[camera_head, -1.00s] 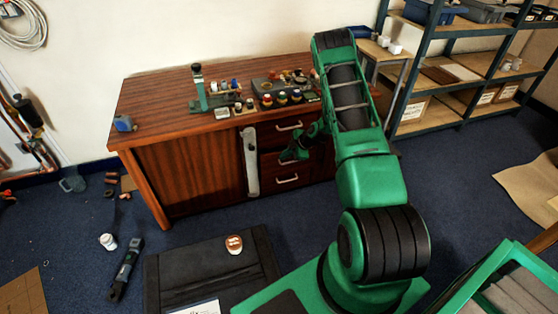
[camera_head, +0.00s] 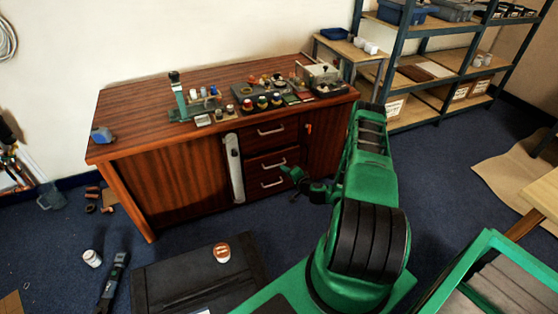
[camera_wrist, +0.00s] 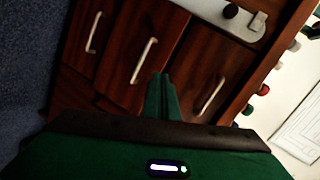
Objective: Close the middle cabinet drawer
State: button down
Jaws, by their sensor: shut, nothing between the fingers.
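The wooden cabinet (camera_head: 160,185) has a stack of three drawers with pale bar handles. The middle drawer (camera_head: 282,155) has its handle (camera_head: 273,164) just left of my gripper; in the wrist view, turned sideways, the middle drawer (camera_wrist: 165,30) lies between the other two. Whether it stands out from the cabinet is hard to tell.
The top drawer (camera_head: 290,125) and bottom drawer (camera_head: 288,178) flank it. A pale upright bar (camera_head: 235,168) stands at the drawers' left. Tools and small jars crowd the cabinet top. A black case (camera_head: 185,285) lies on the floor in front. A shelving rack (camera_head: 440,95) stands right.

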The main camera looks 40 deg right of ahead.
jog(key=s+d+m+h, duration=0.2)
jog(key=m, duration=0.3)
send_near(277, 155)
jog(key=x, duration=0.5)
jog(key=shift+a+f, duration=0.1)
jog(key=shift+f, duration=0.05)
jog(key=shift+w, duration=0.6)
jog(key=shift+w, duration=0.1)
